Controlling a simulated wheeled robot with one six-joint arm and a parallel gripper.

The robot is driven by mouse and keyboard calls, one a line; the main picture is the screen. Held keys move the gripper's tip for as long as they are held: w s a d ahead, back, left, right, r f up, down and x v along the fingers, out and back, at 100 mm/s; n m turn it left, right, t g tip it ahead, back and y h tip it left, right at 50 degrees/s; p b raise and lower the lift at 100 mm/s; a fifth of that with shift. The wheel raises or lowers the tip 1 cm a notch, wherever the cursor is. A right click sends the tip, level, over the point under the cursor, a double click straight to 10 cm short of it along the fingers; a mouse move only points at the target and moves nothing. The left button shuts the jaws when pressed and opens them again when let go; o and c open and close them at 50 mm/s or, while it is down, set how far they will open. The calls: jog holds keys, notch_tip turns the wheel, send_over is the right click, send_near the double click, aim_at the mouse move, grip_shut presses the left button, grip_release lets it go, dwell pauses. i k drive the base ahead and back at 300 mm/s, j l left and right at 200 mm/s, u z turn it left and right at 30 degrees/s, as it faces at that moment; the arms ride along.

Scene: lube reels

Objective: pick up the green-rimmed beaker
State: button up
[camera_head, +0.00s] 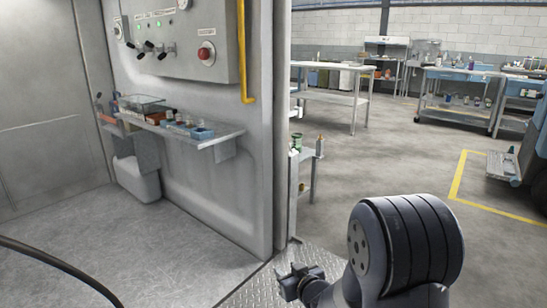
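A small green-rimmed vessel (297,141), likely the beaker, stands on a narrow stand just beyond the grey wall's right edge. It is small in the picture, and its lower part is hard to make out. My gripper (292,276) is low in the picture, below and well apart from this vessel, over the metal tread plate. The gripper is dark and small here, and I cannot tell whether its fingers are apart. I see nothing held in it.
The grey wall (258,150) with a yellow pipe (243,50) borders the stand on the left. Steel tables (335,97) stand farther back.

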aim_at(296, 138)
jog(key=i+l+z, duration=0.1)
jog(key=i+z, duration=0.15)
jog(key=i, duration=0.4)
jog(key=i+z, duration=0.25)
jog(key=i, duration=0.4)
jog(key=i+j+z, duration=0.25)
jog(key=i, duration=0.4)
jog(key=i+u, duration=0.2)
jog(key=i, duration=0.3)
jog(key=i+u, duration=0.25)
jog(key=i, duration=0.3)
jog(key=i+l+u, duration=0.2)
jog(key=i, duration=0.3)
jog(key=i+l+u, duration=0.1)
jog(key=i+u, duration=0.15)
jog(key=i, duration=0.25)
